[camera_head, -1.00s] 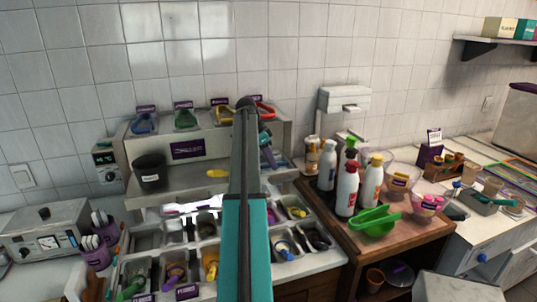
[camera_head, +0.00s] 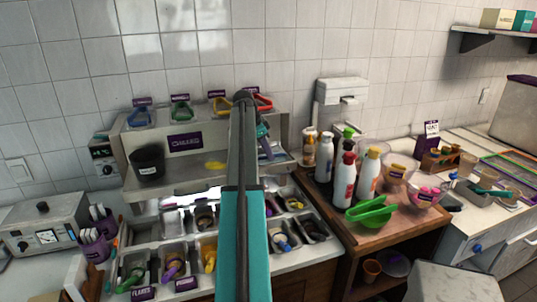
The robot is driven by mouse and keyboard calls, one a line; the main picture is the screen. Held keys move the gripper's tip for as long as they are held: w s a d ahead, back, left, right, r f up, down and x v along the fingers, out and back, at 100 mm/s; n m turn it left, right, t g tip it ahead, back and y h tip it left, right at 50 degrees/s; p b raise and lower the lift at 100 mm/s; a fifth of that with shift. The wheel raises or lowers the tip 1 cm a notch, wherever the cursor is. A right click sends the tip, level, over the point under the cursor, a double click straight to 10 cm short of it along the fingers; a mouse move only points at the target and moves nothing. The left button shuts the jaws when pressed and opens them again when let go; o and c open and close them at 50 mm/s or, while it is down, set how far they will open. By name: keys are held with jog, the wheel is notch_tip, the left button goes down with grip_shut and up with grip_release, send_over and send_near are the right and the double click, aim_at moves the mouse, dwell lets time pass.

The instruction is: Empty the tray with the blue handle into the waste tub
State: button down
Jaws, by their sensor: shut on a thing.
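A tray with a blue handle (camera_head: 141,117) stands at the left end of the top shelf, beside trays with a green handle (camera_head: 181,112), a yellow handle (camera_head: 219,106) and a red handle (camera_head: 263,102). A black tub (camera_head: 147,163), which looks like the waste tub, stands on the shelf below at the left. My arm crosses the middle of the view and partly covers the shelf. My gripper (camera_head: 268,150) is small and partly hidden behind the arm, in front of the shelf's right end, well right of the blue handle. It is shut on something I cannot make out.
Several topping bins with scoops (camera_head: 172,268) fill the counter below the shelf. A yellow item (camera_head: 215,165) lies on the lower shelf. A grey machine (camera_head: 45,228) stands at the left.

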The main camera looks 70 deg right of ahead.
jog(key=shift+r+p, duration=0.8)
jog(key=shift+r, duration=1.3)
